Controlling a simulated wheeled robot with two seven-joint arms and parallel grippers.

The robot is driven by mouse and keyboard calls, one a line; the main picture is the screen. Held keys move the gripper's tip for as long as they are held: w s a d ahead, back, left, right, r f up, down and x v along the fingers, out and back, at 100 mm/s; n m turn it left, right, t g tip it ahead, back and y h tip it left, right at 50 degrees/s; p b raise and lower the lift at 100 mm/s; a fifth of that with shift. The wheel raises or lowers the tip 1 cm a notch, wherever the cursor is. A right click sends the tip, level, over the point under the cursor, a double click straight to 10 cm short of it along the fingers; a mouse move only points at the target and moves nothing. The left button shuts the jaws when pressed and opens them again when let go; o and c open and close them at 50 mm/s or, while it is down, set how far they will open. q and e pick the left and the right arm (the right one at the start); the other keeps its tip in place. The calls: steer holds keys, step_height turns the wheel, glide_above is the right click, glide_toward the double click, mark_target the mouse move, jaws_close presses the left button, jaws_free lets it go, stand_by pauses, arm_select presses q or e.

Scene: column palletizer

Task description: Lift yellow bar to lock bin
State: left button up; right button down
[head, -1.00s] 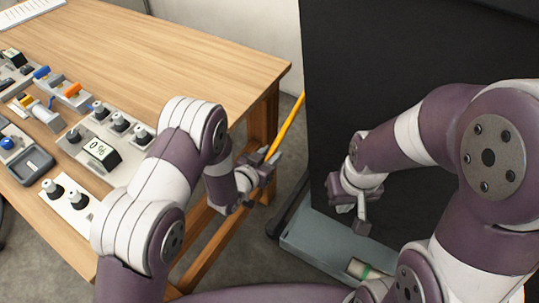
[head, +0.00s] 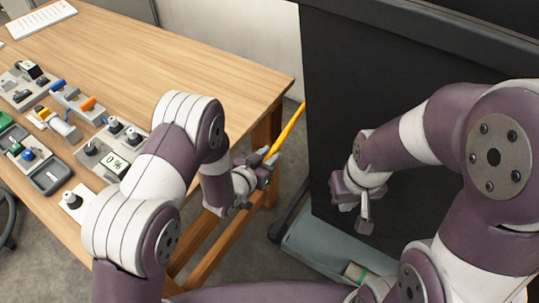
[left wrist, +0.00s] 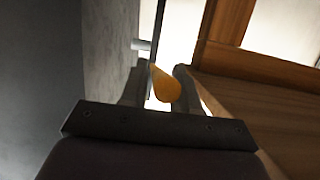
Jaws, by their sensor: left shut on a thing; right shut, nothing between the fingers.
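The yellow bar (head: 288,128) is a thin rod that slants up beside the left edge of the tall black bin (head: 410,150) in the head view. My left gripper (head: 264,167) is shut on the bar near its lower end. In the left wrist view the bar (left wrist: 165,86) shows end-on as a yellow-orange shape between the two fingers of my left gripper (left wrist: 163,90). My right gripper (head: 366,222) is shut and empty in front of the bin's black face. The bar's far end and any latch are not clear.
A wooden table (head: 190,60) with several switches, knobs and a small display (head: 112,166) stands on the left. Its leg is close to my left gripper. A grey-blue base (head: 325,250) with a small pale-and-green item (head: 355,272) lies below the bin.

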arm_select(q)
steer(key=r+p, duration=0.1)
steer(key=r, duration=0.1)
steer(key=r+p, duration=0.2)
steer(key=r, duration=0.1)
steer(key=shift+s+a+r, duration=0.15)
steer(key=shift+s+r, duration=0.05)
steer(key=shift+r, duration=0.05)
step_height(320, 180, up, 14)
steer(key=w+d+p, duration=0.1)
steer(key=p, duration=0.9)
steer(key=shift+w+d+f, duration=0.15)
steer(key=shift+w, duration=0.25)
steer(key=o, duration=1)
steer(key=shift+f, duration=0.1)
steer(key=shift+c, duration=0.2)
steer(key=shift+s, duration=0.1)
steer(key=s+a, duration=0.7)
steer(key=s, duration=0.3)
steer(key=shift+s+a+p, duration=0.2)
steer(key=shift+a+p, duration=0.15)
